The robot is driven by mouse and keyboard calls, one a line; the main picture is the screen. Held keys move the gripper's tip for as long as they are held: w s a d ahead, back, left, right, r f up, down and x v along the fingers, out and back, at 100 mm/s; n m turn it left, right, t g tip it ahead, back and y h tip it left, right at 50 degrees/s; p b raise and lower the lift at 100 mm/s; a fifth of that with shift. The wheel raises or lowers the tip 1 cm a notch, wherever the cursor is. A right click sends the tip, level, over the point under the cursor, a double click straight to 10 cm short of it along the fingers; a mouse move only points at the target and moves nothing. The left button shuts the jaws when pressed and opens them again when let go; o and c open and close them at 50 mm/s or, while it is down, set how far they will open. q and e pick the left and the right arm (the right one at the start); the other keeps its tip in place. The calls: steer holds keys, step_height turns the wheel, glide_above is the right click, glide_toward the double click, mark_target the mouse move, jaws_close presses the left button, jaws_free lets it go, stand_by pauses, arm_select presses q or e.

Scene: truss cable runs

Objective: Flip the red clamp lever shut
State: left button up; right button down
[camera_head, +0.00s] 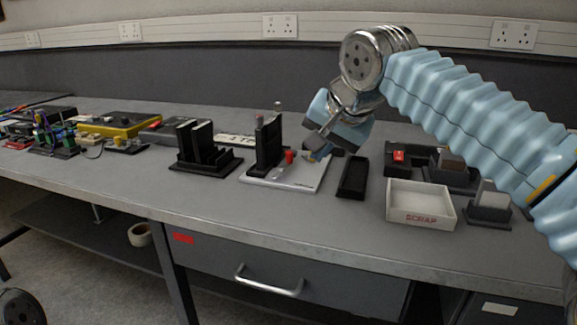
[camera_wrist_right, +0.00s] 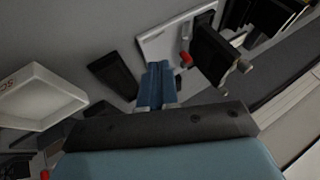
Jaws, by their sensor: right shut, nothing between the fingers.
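The red clamp lever (camera_head: 290,156) shows as a small red knob on a white base plate (camera_head: 284,183), beside a black upright holder (camera_head: 268,145). In the right wrist view the red lever tip (camera_wrist_right: 186,58) sits at the end of a short grey arm, close to the black upright. Whether the lever is open or closed is hard to tell. My right gripper (camera_head: 314,154) is over the right part of the plate, just right of the red knob. In the wrist view its blue fingers (camera_wrist_right: 156,72) are together and empty, apart from the red tip. My left gripper is out of view.
A narrow black tray (camera_head: 353,178) and a white SCRAP box (camera_head: 420,204) stand to the right. A black slotted rack (camera_head: 203,150) stands left of the plate. The bench strip in front is clear.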

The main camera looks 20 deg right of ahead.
steer(key=b+x, duration=0.1)
steer(key=x, duration=0.9)
steer(key=shift+w+a, duration=0.85)
steer(key=shift+a, duration=0.05)
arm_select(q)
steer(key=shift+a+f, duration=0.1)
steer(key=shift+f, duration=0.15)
arm_select(e)
steer(key=shift+w+a, duration=0.5)
